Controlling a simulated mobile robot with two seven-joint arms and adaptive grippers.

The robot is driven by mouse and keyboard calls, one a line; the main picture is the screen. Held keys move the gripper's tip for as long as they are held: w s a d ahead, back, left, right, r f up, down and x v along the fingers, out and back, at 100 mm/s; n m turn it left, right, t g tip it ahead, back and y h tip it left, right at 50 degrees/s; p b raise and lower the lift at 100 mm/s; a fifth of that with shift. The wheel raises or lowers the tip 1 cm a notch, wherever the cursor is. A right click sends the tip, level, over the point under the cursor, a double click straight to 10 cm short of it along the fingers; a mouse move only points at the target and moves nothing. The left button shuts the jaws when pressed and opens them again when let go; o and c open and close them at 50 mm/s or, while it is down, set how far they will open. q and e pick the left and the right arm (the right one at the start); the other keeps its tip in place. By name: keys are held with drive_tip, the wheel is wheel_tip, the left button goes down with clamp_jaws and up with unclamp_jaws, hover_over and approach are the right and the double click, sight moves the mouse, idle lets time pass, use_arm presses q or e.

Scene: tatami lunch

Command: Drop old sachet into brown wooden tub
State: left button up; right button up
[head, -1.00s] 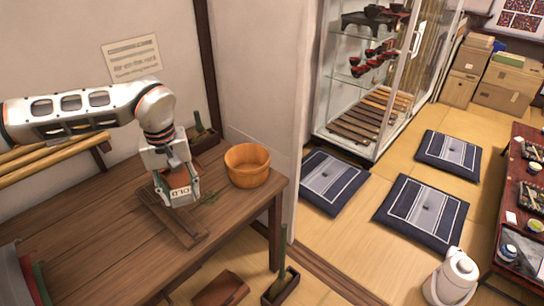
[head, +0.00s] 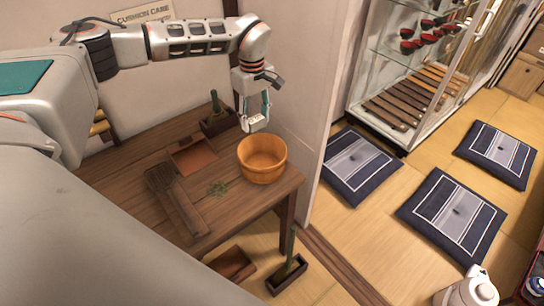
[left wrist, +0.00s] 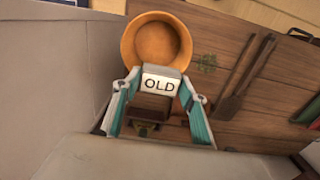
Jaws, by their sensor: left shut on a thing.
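The old sachet (head: 254,121) is a small white packet with "OLD" on its face, readable in the left wrist view (left wrist: 160,85). My left gripper (head: 257,117) is shut on it and holds it in the air, close above the back rim of the tub in the head view. The brown wooden tub (head: 262,172) stands upright near the right end of the table. In the left wrist view the tub (left wrist: 130,45) shows beyond the sachet, and the visible part of its inside looks empty. My right gripper is not in view.
The wooden table (head: 125,185) also bears a shallow brown tray (head: 193,157), a long slatted wooden piece (head: 178,203), a green sprig (head: 217,188) and a dark box with a green stem (head: 215,122). A wall (head: 305,100) rises close behind the tub.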

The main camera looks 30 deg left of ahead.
use_arm(q)
drive_tip(key=shift+s+f, duration=0.15)
drive_tip(key=shift+f, duration=0.35)
wheel_tip(320, 180, down, 5)
drive_tip(key=b, duration=0.3)
drive_tip(key=shift+r, duration=0.1)
drive_tip(key=o, duration=0.9)
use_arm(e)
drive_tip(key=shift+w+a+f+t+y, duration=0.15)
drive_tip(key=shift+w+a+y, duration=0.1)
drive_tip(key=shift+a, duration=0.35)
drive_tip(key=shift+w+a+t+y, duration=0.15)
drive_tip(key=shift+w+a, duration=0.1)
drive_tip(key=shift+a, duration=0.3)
use_arm(q)
wheel_tip(320, 180, up, 12)
